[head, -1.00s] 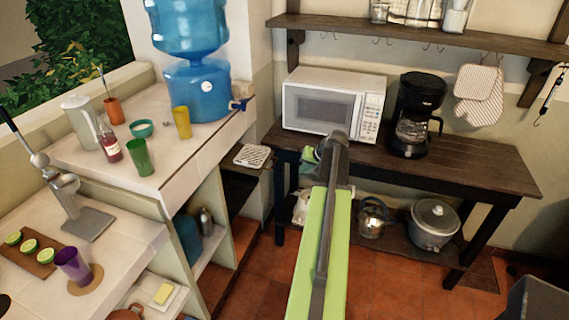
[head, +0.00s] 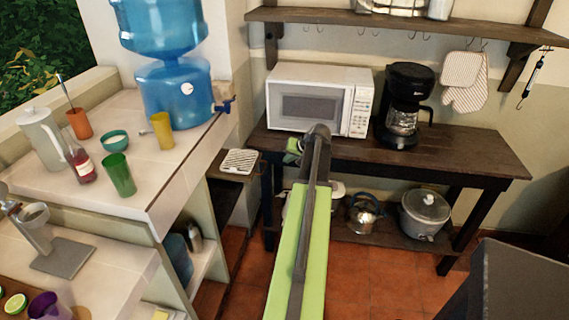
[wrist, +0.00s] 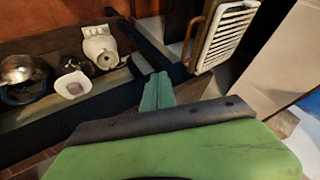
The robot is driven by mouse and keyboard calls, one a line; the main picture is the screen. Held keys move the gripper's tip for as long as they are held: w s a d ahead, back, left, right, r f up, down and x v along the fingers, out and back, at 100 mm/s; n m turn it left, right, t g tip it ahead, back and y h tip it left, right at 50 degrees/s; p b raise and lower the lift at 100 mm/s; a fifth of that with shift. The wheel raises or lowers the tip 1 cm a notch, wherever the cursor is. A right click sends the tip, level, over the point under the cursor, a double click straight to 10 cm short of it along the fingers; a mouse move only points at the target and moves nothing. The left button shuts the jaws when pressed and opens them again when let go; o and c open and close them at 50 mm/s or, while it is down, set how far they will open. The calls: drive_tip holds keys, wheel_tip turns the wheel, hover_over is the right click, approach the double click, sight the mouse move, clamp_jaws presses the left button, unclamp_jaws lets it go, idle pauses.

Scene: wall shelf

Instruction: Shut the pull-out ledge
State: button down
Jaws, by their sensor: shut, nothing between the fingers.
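The pull-out ledge (head: 228,177) is a small brown board sticking out from the side of the tiled counter, below the water dispenser. A white slatted tray (head: 240,161) lies on it. In the wrist view the ledge (wrist: 205,27) is at the upper right with the slatted tray (wrist: 228,33) on top. My gripper (head: 293,151) is in front of the dark table, to the right of the ledge in the head view and apart from it. In the wrist view its teal fingertips (wrist: 157,88) are together and empty, left of and below the ledge.
The dark wooden table (head: 460,155) bears a microwave (head: 318,98) and a coffee maker (head: 405,108). A kettle (head: 363,213) and a cooker (head: 425,213) stand on its lower shelf. The tiled counter (head: 130,190) is at left. Red floor is clear below the table.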

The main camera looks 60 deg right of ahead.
drive_tip(key=w+f+b, duration=0.3)
drive_tip(key=w+f, duration=0.2)
drive_tip(key=w, duration=0.2)
drive_tip(key=shift+w+d+b, duration=0.35)
